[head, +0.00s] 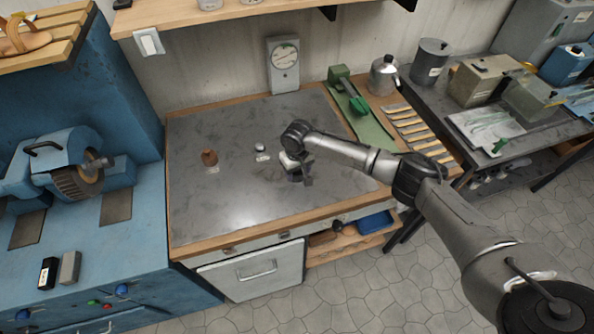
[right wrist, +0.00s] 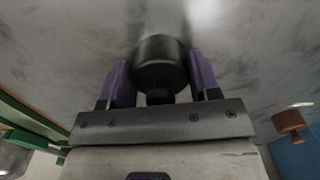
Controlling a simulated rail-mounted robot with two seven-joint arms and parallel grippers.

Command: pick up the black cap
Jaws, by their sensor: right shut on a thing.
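My right gripper (head: 301,177) is low over the grey metal worktop (head: 225,215), right of its middle. In the right wrist view its two purple fingers (right wrist: 160,80) stand on either side of the black cap (right wrist: 161,50), a dark round piece, and are shut on it. The gripper and wrist mostly hide the cap in the head view, and I cannot tell whether it still touches the worktop. My left gripper is not in view.
A small brown piece (head: 209,157) and a small silver piece (head: 260,147) stand on the worktop to the left. A green tool (head: 343,82) and a row of wooden strips (head: 417,128) lie at the right. The front left of the worktop is clear.

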